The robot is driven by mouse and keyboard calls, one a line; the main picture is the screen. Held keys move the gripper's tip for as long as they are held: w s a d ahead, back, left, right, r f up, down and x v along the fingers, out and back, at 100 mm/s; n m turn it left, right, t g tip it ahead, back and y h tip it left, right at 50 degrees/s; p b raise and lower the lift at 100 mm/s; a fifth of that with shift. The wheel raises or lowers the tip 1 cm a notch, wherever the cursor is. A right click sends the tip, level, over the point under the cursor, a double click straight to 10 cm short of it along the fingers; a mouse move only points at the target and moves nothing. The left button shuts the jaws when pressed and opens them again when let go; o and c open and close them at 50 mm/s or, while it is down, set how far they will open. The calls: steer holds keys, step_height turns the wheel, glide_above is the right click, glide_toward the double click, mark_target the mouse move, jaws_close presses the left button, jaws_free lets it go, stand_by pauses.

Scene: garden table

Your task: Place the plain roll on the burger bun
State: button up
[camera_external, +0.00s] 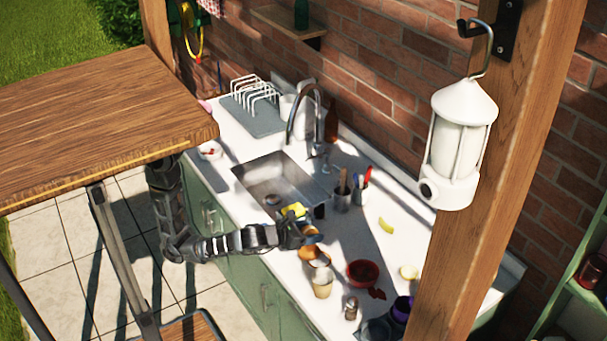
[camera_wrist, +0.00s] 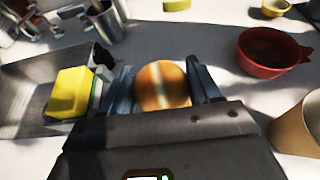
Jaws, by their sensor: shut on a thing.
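My gripper (camera_external: 304,236) is over the counter, just right of the sink's near corner. In the wrist view its two fingers (camera_wrist: 163,88) are shut on a round, golden-brown roll (camera_wrist: 160,80) with a pale stripe across its top. In the external view a small brown piece of bread (camera_external: 313,230) shows at the fingertips. A second brown, bun-like shape (camera_external: 308,253) shows just below the gripper; it may be the burger bun. It is too small to tell whether the two touch. No separate bun can be made out in the wrist view.
A paper cup (camera_external: 323,285) stands close in front, at the right edge of the wrist view. A red bowl (camera_external: 362,272) is to the right. A yellow sponge (camera_wrist: 68,92) lies by the sink (camera_external: 270,182).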

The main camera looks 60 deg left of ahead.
mark_target(309, 248)
steer(key=shift+f+b, duration=0.3)
steer(key=shift+f, duration=1.7)
steer(key=shift+f, duration=0.15)
steer(key=o, duration=1)
steer(key=shift+o, duration=0.2)
steer(key=shift+s+r, duration=0.3)
steer(key=v, duration=1.1)
steer(key=shift+s+p, duration=0.15)
steer(key=shift+p, duration=0.2)
steer(key=shift+r, duration=0.1)
